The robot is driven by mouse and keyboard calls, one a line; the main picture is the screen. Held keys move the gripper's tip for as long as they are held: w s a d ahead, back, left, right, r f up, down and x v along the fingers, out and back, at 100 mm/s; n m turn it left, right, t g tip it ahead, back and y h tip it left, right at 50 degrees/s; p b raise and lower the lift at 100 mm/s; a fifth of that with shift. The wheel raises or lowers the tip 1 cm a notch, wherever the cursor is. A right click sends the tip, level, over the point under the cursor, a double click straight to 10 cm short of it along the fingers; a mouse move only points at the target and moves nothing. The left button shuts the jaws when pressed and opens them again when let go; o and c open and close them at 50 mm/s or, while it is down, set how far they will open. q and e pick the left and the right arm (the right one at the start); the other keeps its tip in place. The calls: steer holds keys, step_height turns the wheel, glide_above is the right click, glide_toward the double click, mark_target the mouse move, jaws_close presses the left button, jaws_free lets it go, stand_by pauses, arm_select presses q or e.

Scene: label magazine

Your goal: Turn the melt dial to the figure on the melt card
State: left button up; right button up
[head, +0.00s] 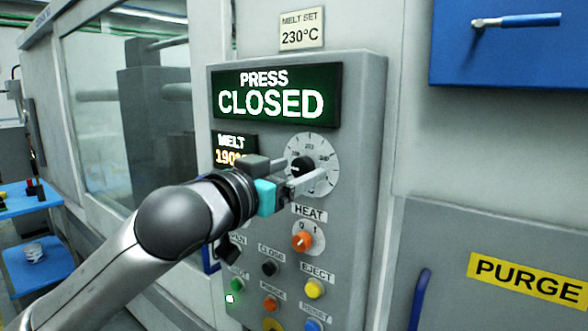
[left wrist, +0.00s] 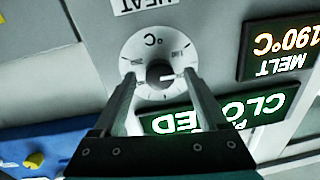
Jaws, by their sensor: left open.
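The melt card (head: 301,31) above the panel reads "MELT SET 230°C". The melt dial (head: 318,147) is a white round plate with scale marks and a dark knob. In the left wrist view the melt dial (left wrist: 145,48) appears upside down, and a white pointer mark shows on the right of its knob (left wrist: 158,73). My left gripper (head: 307,170) is open in front of the dial. In the left wrist view my left gripper's fingers (left wrist: 160,80) stand on either side of the knob with small gaps; contact cannot be told. The melt display (head: 230,157) reads 190 °C. My right gripper is not in view.
The orange heat knob (head: 302,241) sits just below the dial, with several coloured buttons lower down. A lit "PRESS CLOSED" sign (head: 276,95) is above the dial. A blue box with a handle (head: 515,20) is at upper right, and a purge panel (head: 500,240) at lower right.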

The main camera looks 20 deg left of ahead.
arm_select(q)
jaws_close()
stand_by(0.6)
